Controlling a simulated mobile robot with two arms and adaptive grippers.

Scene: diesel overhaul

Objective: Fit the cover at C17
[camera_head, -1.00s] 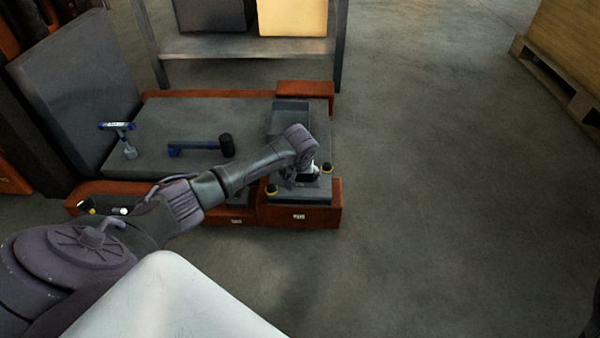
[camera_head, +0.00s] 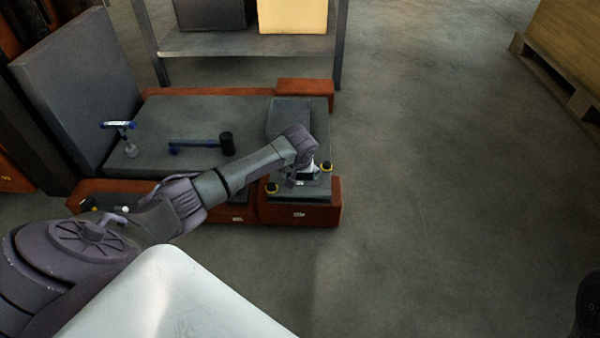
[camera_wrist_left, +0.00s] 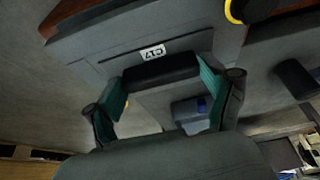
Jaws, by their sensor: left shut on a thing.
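My left gripper (camera_head: 306,176) is at a dark grey plate (camera_head: 300,197) on the right end of a red-brown base. Two dark knobs with yellow rings, a front one (camera_head: 272,189) and a rear one (camera_head: 326,168), flank it. In the left wrist view, my left gripper (camera_wrist_left: 165,95) has green pads on either side of a dark bar (camera_wrist_left: 160,76) and is shut on it. Whether this bar belongs to the cover is unclear. A white label reading C17 (camera_wrist_left: 152,53) is just beyond the bar on a grey face. My right gripper is not recognisable.
A grey block (camera_head: 289,117) stands behind the gripper. A shelf (camera_head: 245,45) stands behind.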

